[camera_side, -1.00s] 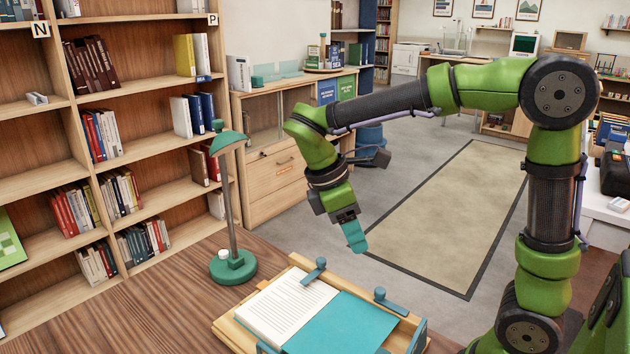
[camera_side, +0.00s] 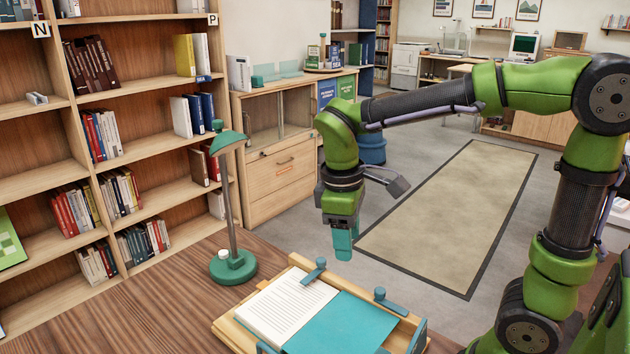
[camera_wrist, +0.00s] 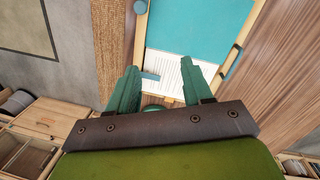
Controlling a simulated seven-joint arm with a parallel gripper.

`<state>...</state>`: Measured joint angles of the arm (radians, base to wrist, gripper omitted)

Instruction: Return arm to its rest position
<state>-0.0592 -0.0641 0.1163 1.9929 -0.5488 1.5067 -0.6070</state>
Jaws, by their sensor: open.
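My green arm reaches across the upper right of the side view. My gripper (camera_side: 342,246) hangs pointing down above the far end of the book cradle, with its teal fingers clear of everything. In the wrist view my gripper (camera_wrist: 165,85) shows two teal fingers spread apart with nothing between them. The open book (camera_side: 287,306) lies on the wooden cradle (camera_side: 240,335), with a printed page on the left and a teal side on the right. The book's page (camera_wrist: 178,70) also shows beyond the fingers in the wrist view.
A green desk lamp (camera_side: 233,265) stands on the wooden table (camera_side: 160,305) left of the cradle. Teal clamp knobs (camera_side: 314,270) rise from the cradle's edge. Bookshelves (camera_side: 110,160) fill the left, and a drawer cabinet (camera_side: 283,170) stands behind. The floor with the rug (camera_side: 450,215) is open.

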